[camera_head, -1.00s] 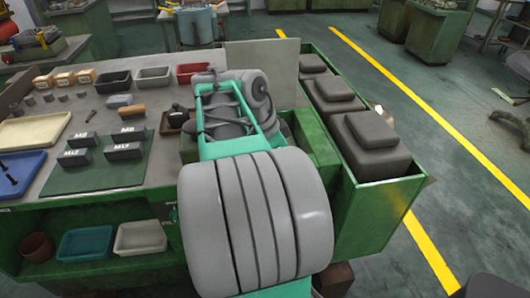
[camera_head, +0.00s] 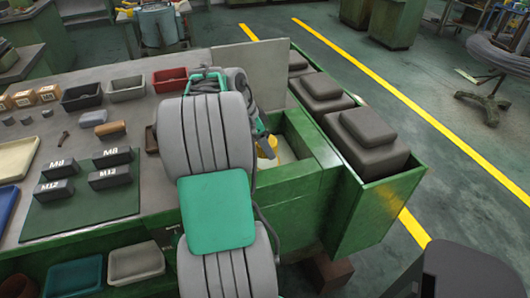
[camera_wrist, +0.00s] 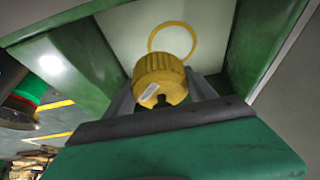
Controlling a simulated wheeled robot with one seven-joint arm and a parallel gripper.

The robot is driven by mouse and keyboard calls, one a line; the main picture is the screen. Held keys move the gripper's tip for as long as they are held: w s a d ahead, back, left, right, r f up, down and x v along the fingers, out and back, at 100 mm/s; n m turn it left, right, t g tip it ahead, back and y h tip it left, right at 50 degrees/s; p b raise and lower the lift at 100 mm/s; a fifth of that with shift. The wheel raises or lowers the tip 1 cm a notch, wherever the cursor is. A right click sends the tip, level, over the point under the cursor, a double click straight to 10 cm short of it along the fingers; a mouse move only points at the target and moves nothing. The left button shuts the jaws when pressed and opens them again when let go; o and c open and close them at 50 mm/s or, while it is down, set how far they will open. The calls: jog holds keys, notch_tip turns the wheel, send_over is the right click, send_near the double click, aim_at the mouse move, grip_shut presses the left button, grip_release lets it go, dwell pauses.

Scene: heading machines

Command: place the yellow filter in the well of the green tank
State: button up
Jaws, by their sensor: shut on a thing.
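The yellow filter (camera_wrist: 160,76) is a ribbed round cap, held between the fingers of my gripper (camera_wrist: 162,92) in the wrist view. The green tank (camera_head: 312,146) has an open well with a pale floor (camera_head: 289,150) in the head view. A yellow ring (camera_wrist: 189,35) is marked on that floor in the wrist view, just beyond the filter and partly covered by it. The filter appears apart from the floor, over or within the well; its exact height is unclear. In the head view the filter (camera_head: 267,147) shows partly beside my arm, which hides most of my gripper.
Green walls (camera_wrist: 70,65) enclose the well closely on both sides. A green bin with dark blocks (camera_head: 372,138) stands to the right of the tank. An upright grey panel (camera_head: 250,65) stands behind. Labelled dark blocks (camera_head: 110,177) and small trays (camera_head: 82,96) lie on the bench left.

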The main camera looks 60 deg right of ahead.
aim_at(266, 161)
jog(key=d+f, duration=0.1)
jog(key=f, duration=0.1)
jog(key=w+d+f, duration=0.1)
jog(key=d+f, duration=0.1)
notch_tip(266, 161, down, 3)
jog(key=shift+w+d+f+p, duration=0.1)
jog(key=shift+d+f+p, duration=0.1)
jog(key=shift+p, duration=0.2)
jog(key=shift+f, duration=0.1)
jog(key=shift+f+b, duration=0.15)
jog(key=shift+b, duration=0.15)
jog(key=o, duration=1.6)
